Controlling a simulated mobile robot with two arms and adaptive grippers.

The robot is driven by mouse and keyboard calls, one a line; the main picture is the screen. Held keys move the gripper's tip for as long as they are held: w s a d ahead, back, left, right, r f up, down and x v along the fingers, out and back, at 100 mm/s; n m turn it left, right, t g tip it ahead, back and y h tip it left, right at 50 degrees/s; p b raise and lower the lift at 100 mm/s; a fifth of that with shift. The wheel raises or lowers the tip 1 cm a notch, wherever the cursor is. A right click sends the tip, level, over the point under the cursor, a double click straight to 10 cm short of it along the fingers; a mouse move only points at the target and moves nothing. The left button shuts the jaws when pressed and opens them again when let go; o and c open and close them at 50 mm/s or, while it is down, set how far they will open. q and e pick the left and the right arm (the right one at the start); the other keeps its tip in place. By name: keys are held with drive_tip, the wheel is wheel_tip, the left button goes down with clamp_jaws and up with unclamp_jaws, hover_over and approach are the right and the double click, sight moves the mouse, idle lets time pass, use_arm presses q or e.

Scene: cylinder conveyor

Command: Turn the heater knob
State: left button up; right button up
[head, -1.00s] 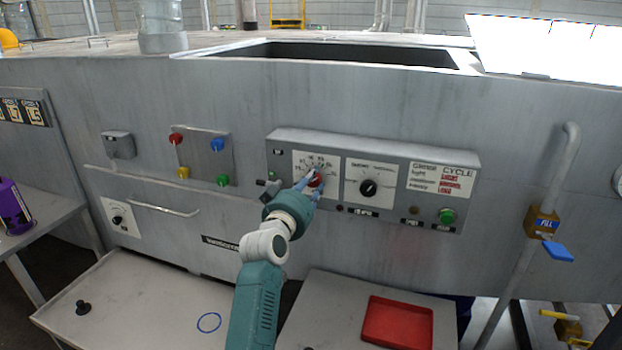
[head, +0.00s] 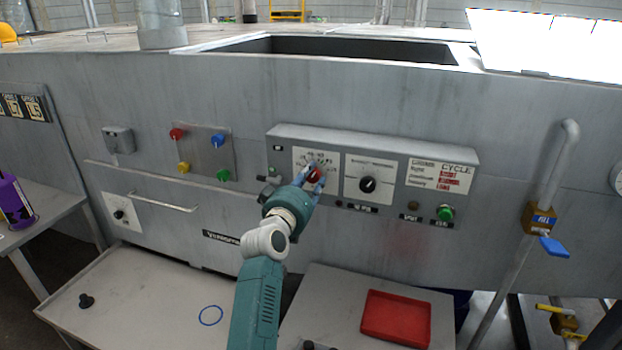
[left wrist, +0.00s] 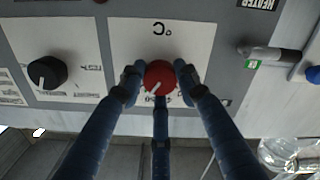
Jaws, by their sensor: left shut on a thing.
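The heater knob (left wrist: 159,78) is red with a white pointer line and sits on a white dial plate (left wrist: 135,40) marked °C, under the word HEATER in the left wrist view. In the head view the red knob (head: 315,175) shows on the grey control panel (head: 400,150). My left gripper (left wrist: 160,82) has its blue fingers around the knob, one on each side and one below it, shut on it. In the head view my left gripper (head: 312,182) reaches the panel from below and partly covers the dial. My right gripper is not in view.
A black knob (head: 367,185) is just right of the dial. A grey lever switch (left wrist: 268,53) is close beside my fingers. A green button (head: 446,213) is further right. A red tray (head: 396,318) lies on the lower table.

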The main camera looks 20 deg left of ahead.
use_arm(q)
drive_tip(key=o, duration=0.9)
drive_tip(key=shift+a+r, duration=0.15)
drive_tip(key=shift+r, duration=0.4)
drive_tip(key=shift+o, duration=1.2)
drive_tip(key=shift+f, duration=0.3)
wheel_tip(320, 180, up, 10)
drive_tip(key=shift+r, duration=0.1)
